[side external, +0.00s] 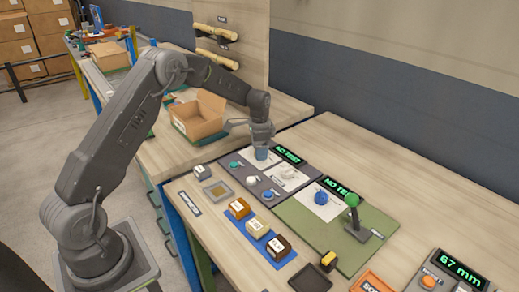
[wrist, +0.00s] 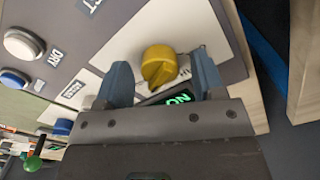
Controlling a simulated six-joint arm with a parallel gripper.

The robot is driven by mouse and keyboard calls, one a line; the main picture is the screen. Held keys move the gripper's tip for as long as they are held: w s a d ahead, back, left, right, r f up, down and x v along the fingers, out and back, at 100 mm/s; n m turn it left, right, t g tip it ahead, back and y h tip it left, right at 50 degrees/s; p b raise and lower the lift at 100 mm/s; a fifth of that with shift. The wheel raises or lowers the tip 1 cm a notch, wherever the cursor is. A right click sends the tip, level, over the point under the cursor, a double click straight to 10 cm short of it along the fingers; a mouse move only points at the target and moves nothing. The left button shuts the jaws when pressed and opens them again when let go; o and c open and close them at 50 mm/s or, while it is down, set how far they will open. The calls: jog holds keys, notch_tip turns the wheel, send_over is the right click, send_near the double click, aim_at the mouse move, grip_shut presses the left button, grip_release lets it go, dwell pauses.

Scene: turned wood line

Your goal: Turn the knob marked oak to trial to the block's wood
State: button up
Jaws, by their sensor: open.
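My gripper (side external: 262,153) is pointed down at the far end of the grey panel, beside a display reading NO TEST (side external: 288,156). In the wrist view a yellow knob (wrist: 160,66) on a white plate sits between the two blue fingers, which are apart with gaps beside the knob. Lettering by this knob is too small to read, so I cannot tell whether it is the oak one. The gripper hides it in the side view. Wood blocks, brown (side external: 238,208), pale (side external: 258,227) and dark (side external: 278,247), stand on a blue strip; their labels are unreadable.
A white knob (side external: 288,172) and a blue knob (side external: 320,198) are on nearby plates. A green-topped lever (side external: 352,200) stands on the green panel (side external: 318,233). An open cardboard box (side external: 200,115) is behind my gripper.

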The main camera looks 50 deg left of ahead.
jog(key=shift+f, duration=0.1)
jog(key=c, duration=0.9)
jog(key=shift+n, duration=0.4)
jog(key=n, duration=0.3)
jog(key=shift+n, duration=2.4)
jog(key=o, duration=0.9)
